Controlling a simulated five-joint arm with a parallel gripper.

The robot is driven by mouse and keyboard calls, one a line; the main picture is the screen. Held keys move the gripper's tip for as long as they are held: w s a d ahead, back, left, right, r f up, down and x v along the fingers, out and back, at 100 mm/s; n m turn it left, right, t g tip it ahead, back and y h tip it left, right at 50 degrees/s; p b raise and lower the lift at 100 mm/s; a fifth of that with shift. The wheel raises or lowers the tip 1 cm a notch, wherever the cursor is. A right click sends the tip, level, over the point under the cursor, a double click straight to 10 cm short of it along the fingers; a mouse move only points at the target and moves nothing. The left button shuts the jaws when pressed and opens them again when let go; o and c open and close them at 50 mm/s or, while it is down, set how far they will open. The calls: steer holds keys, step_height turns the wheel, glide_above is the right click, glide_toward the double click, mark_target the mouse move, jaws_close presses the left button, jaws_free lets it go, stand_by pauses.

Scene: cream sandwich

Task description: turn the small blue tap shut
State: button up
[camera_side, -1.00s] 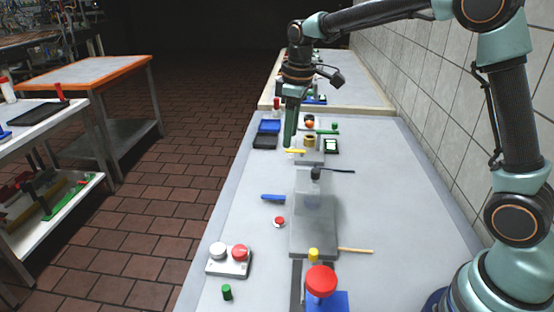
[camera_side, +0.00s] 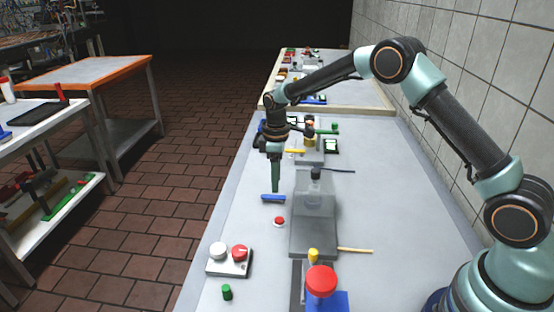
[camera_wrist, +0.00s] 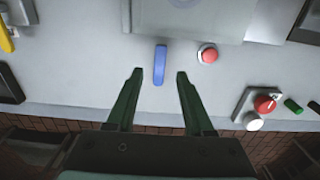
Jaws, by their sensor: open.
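The small blue tap (camera_side: 273,198) shows as a short blue bar handle on the grey bench, left of the grey block, in the side view. In the wrist view the blue tap (camera_wrist: 159,64) stands upright in the picture, just beyond the fingertips and between their lines. My gripper (camera_side: 275,190) points down right above the tap or just behind it; the exact gap is unclear. In the wrist view my gripper (camera_wrist: 158,73) has its two green fingers spread wide, with nothing held between them.
A red button (camera_side: 279,221) lies close to the tap, and it also shows in the wrist view (camera_wrist: 208,54). A grey block (camera_side: 314,215) stands just right of the tap. A box with red and white knobs (camera_side: 230,268) sits nearer the camera. Bench left of the tap is narrow but clear.

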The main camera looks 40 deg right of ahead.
mark_target(276, 196)
steer(key=shift+f, duration=2.15)
jaws_close()
